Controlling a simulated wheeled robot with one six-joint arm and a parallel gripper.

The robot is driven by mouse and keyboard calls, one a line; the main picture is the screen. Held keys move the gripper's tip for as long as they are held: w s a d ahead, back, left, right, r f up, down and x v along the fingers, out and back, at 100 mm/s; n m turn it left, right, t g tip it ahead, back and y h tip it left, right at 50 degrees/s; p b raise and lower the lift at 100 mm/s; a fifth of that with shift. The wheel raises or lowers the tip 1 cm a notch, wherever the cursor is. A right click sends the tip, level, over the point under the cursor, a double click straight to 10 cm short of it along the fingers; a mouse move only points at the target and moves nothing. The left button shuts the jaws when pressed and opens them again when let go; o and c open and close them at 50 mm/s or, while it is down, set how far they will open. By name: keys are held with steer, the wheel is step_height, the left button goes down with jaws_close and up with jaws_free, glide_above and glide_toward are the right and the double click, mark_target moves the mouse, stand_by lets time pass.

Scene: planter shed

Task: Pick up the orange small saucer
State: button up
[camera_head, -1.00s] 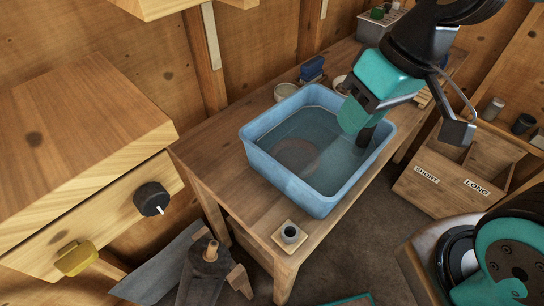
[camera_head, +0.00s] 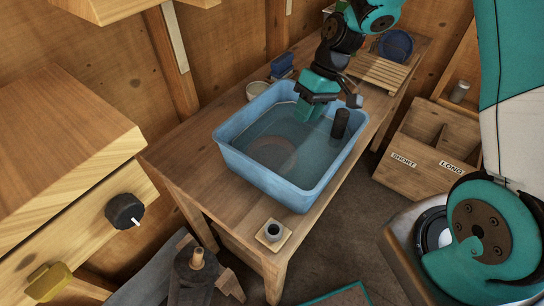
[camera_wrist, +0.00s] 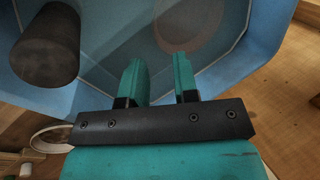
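A faint reddish-brown disc, likely the orange small saucer (camera_head: 272,156), lies in the water of the blue basin (camera_head: 231,150). In the wrist view it shows dimly as a round patch (camera_wrist: 192,25) beyond my fingertips. My gripper (camera_head: 309,110) is over the back right part of the basin, apart from the disc. In the wrist view its two teal fingers (camera_wrist: 159,70) are spread with nothing between them. A dark cylinder (camera_head: 340,124) stands upright in the basin, right of my gripper; it also shows at upper left in the wrist view (camera_wrist: 46,45).
The basin stands on a wooden bench (camera_head: 188,165). A wooden slatted rack (camera_head: 378,73) and blue plate (camera_head: 396,45) are behind it. A pale bowl (camera_head: 257,89) and blue object (camera_head: 282,67) sit at the back.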

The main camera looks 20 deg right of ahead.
mark_target(289, 156)
steer(key=x, duration=0.8)
steer(key=p+x, duration=0.1)
steer(key=shift+s+a+f, duration=0.2)
steer(key=shift+s+f, duration=0.1)
steer(key=shift+s, duration=0.05)
steer(key=shift+c, duration=0.2)
jaws_close()
